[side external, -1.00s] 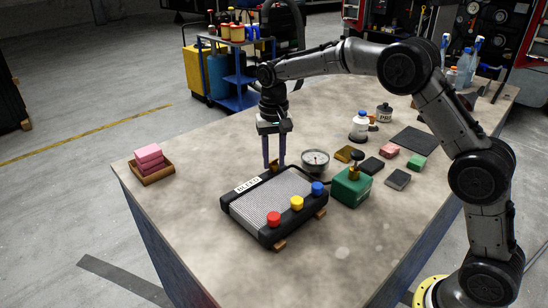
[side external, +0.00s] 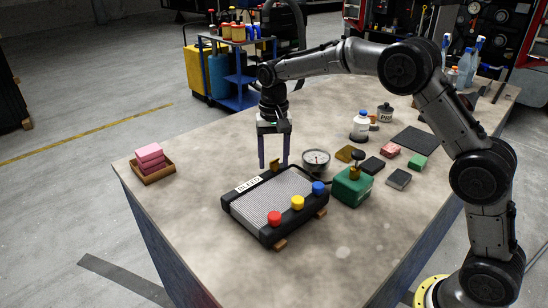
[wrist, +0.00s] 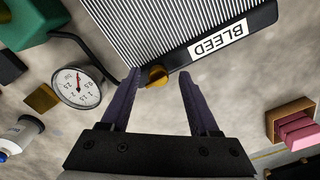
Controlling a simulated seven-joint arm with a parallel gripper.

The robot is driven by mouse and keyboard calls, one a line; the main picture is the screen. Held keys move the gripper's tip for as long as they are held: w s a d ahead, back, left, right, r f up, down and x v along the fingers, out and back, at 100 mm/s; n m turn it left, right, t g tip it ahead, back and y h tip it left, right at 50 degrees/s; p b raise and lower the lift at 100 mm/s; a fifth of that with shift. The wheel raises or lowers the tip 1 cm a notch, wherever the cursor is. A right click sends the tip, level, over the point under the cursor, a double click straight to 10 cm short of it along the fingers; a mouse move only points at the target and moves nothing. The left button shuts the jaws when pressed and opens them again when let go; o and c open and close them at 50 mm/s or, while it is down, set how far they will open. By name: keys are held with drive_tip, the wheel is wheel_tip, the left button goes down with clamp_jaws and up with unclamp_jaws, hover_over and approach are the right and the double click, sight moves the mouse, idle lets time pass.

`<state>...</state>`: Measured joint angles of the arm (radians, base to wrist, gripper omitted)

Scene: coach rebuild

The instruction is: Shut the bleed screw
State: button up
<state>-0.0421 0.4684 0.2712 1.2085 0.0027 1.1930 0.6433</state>
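The bleed screw is a small brass-coloured knob (wrist: 156,76) on the edge of the black-framed radiator, beside the BLEED label (wrist: 219,40). In the side view the screw (side external: 276,168) sits at the radiator's far edge. The radiator (side external: 262,204) lies flat on the bench with a pale ribbed core. My gripper (wrist: 159,76) is open, pointing down, with its two dark purple fingers on either side of the screw. The left finger in the wrist view looks closer to the screw; contact cannot be told. In the side view my gripper (side external: 274,165) hangs just above the screw.
A dial gauge (side external: 316,160) and a green box with a brass fitting (side external: 350,188) stand to the right, with a black hose. Red, yellow and blue caps line the radiator's near edge. A wooden tray with pink sponges (side external: 152,172) is left. Bench between is clear.

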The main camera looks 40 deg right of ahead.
sight(274, 161)
wheel_tip(274, 161, up, 14)
idle(0.6)
drive_tip(key=shift+f, duration=0.1)
